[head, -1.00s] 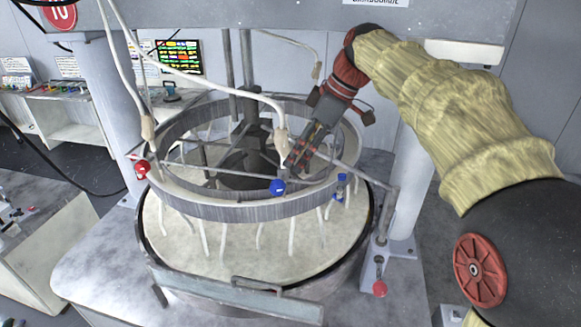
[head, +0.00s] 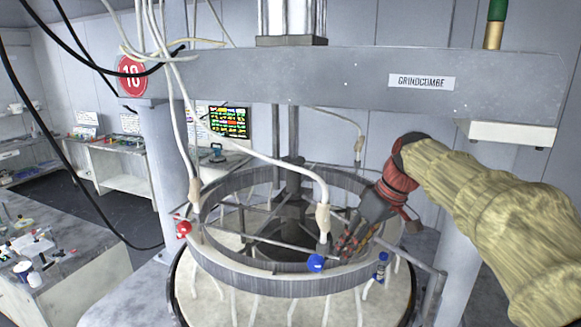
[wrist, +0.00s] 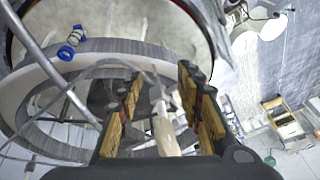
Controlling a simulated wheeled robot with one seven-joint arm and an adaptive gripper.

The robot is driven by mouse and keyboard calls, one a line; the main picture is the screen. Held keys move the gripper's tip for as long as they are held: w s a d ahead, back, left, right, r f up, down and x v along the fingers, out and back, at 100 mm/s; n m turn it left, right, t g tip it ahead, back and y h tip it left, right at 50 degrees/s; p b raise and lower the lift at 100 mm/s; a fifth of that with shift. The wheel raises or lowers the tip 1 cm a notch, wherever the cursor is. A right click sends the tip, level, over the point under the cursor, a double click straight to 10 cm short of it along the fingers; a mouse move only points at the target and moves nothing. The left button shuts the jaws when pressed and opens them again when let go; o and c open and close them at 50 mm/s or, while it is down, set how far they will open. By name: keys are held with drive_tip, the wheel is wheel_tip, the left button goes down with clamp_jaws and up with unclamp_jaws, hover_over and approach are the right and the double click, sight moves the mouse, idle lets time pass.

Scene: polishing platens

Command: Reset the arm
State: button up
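My arm, in its yellowish cloth sleeve (head: 490,205), reaches in from the right in the head view. My gripper (head: 348,246) points down and left at the right part of the raised metal ring (head: 235,264). In the wrist view the two yellow-and-black fingers stand well apart, with the gripper (wrist: 160,79) open. A pale hose end (wrist: 165,132) shows between the fingers, touching neither; its depth is hard to judge. In the head view a pale hose end (head: 323,218) hangs just left of the gripper.
A grey beam (head: 330,78) crosses above the ring, between columns. Blue knobs (head: 316,263) and a red knob (head: 184,228) sit at the ring. The round platen (head: 250,308) lies below. Benches (head: 120,165) stand at the left, with dark floor between.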

drive_tip(key=s+d+f+m+t+h+b, duration=0.1)
drive_tip(key=s+f+m+b, duration=0.2)
drive_tip(key=s+f+b, duration=0.6)
drive_tip(key=s+d+f+m+t+h+b, duration=0.2)
drive_tip(key=s+f+b, duration=0.8)
drive_tip(key=s+f, duration=1)
drive_tip(key=shift+s+d+f+m+h, duration=0.15)
drive_tip(key=shift+s+f+m+h, duration=0.15)
drive_tip(key=shift+f+m, duration=0.5)
drive_tip(key=shift+r, duration=0.3)
drive_tip(key=shift+c, duration=0.8)
idle(0.5)
drive_tip(key=shift+d, duration=0.1)
